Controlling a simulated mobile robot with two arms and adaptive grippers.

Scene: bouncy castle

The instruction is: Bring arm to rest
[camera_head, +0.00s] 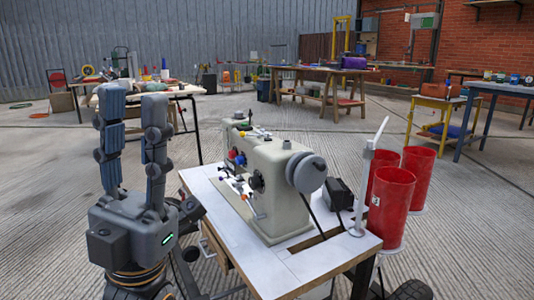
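My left gripper (133,100) is in the left part of the head view, pointing upward. Its two grey fingers are apart with a clear gap, and nothing is between them. It is to the left of a white-topped sewing table (285,268) and apart from the sewing machine (268,180). My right gripper does not show in this view.
The sewing machine, beige with a grey handwheel, stands on the table. Red cylinders (392,205) stand at the table's right end. Wooden workbenches (318,75), a yellow table (440,103) and a blue table (497,89) stand farther back. Open concrete floor lies between.

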